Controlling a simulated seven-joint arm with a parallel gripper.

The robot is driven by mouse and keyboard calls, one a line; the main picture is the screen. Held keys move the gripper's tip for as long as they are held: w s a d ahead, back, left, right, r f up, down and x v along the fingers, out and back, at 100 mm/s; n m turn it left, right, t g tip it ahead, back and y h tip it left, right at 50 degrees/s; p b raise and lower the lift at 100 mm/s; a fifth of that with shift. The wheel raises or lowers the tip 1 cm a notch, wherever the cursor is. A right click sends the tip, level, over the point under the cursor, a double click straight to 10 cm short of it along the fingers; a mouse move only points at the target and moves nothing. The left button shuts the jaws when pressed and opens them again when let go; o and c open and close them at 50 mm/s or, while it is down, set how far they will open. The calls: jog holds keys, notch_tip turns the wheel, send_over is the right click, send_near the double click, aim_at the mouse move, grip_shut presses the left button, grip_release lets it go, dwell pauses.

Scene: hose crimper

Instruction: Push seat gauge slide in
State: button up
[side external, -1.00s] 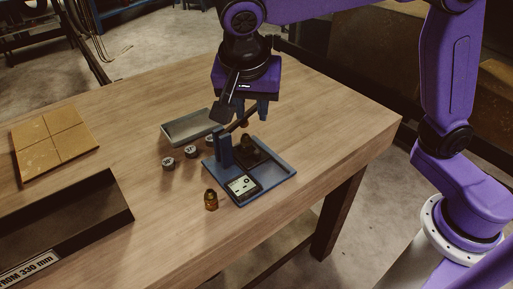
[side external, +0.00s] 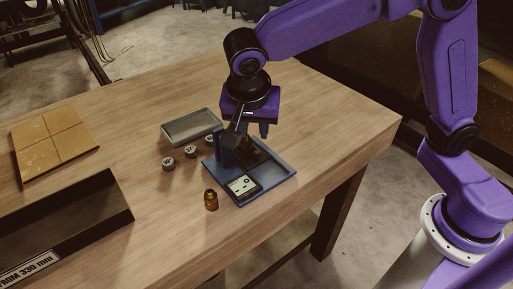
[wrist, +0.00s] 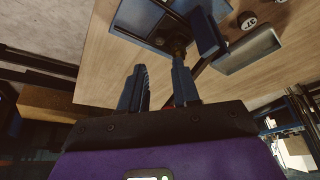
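The seat gauge is a blue fixture with a flat base plate (side external: 279,172), an upright blue block (side external: 224,152) and a black-framed display (side external: 241,187). A dark part (side external: 250,155) sits on the plate beside the upright; I cannot tell surely whether it is the slide. In the wrist view the upright (wrist: 206,34) and plate (wrist: 142,14) show just beyond the fingertips. My gripper (side external: 254,130) is low over the back of the fixture, fingers apart. In the wrist view the fingers (wrist: 160,68) are apart with no part held between them. Contact with the fixture cannot be told.
A grey tray (side external: 191,127) lies behind the fixture, with several small round caps (side external: 168,163) beside it. A brass fitting (side external: 211,200) stands in front. A long dark bin (side external: 70,215) and a tan tiled board (side external: 55,137) are at left. The table's right side is clear.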

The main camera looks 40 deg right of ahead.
aim_at(257, 152)
jog(key=shift+x, duration=5.15)
grip_shut()
